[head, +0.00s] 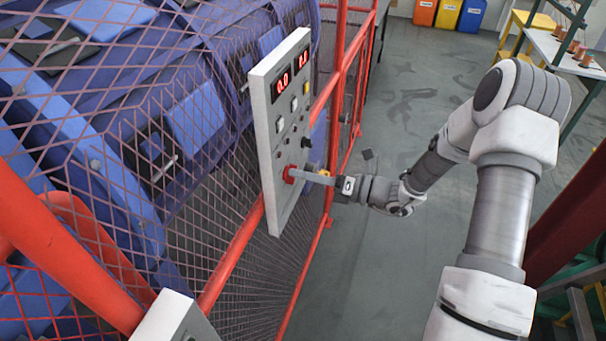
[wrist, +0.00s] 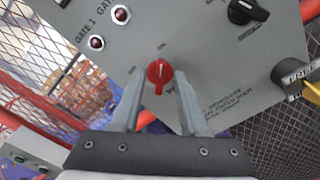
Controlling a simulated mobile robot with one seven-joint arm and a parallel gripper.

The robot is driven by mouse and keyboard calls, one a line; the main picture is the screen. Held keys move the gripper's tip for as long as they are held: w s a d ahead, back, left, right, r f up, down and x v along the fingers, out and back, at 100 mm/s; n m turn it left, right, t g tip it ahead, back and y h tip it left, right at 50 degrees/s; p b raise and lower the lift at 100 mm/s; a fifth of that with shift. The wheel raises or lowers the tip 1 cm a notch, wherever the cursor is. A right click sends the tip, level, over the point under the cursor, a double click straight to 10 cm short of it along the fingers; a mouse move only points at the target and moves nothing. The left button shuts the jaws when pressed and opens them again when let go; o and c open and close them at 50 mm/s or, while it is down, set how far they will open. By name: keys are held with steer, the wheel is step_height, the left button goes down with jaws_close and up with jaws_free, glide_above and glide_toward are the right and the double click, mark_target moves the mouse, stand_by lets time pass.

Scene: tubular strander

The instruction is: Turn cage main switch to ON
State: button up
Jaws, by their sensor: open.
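The red rotary switch (wrist: 159,75) sits on the grey control panel (head: 268,195). In the wrist view its grip stands roughly upright, with a white mark near its upper end. Small labels lie above it and to its left, too small to read surely. My gripper (wrist: 160,84) is open, with one finger on each side of the red knob. I cannot tell whether the fingers touch it. In the head view the red knob (head: 289,174) shows at the panel's lower part, with my gripper (head: 300,174) reaching it from the right.
The panel also bears two gate lamps (wrist: 121,14), a black knob (wrist: 247,11) and a yellow-and-black device (wrist: 300,80). Red digit displays (head: 284,82) are lit at its top. Red posts and mesh fence (head: 235,255) surround the blue machine (head: 150,130). Grey floor (head: 420,110) lies free behind my arm.

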steer(key=b+v, duration=0.3)
steer(key=v, duration=1.4)
steer(key=shift+d, duration=0.15)
